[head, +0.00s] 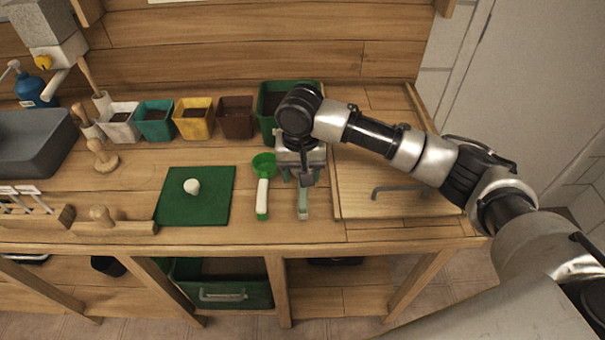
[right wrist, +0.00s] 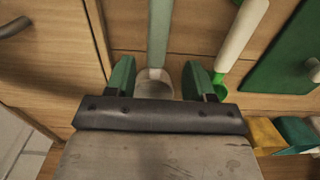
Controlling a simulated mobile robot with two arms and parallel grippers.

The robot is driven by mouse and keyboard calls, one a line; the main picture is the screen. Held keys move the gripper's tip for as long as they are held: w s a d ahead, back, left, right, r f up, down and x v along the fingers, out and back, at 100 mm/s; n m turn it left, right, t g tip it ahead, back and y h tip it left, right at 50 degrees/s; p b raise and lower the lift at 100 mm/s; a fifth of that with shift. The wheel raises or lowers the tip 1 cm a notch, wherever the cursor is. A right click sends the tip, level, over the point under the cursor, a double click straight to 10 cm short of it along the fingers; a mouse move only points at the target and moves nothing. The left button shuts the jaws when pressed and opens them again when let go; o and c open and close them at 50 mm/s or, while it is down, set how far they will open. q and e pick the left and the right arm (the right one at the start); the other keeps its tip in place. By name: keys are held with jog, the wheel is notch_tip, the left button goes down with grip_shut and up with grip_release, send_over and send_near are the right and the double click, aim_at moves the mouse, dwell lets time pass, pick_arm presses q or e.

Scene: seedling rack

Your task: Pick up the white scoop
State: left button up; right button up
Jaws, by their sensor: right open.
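The white scoop has a whitish bowl (right wrist: 154,86) and a pale grey-green handle (right wrist: 161,35) in the right wrist view. In the head view its handle (head: 303,204) points to the front edge of the bench, and its bowl is hidden under my right gripper. My right gripper (head: 301,178) is open above the scoop. In the right wrist view its two green fingers (right wrist: 160,82) stand on either side of the bowl, with gaps visible. I cannot tell the exact height. My left gripper is not in view.
A green scoop with a white handle (head: 262,197) lies close on the left. Left of it is a green mat (head: 219,207) with a white knob (head: 192,186). Several pots, including a yellow one (head: 193,128), line the back. A wooden panel with a grey handle (head: 397,191) is on the right.

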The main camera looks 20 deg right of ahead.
jog(key=f, duration=0.5)
jog(key=shift+s+d, duration=0.1)
jog(key=shift+d, duration=0.1)
jog(key=shift+c, duration=0.4)
grip_shut()
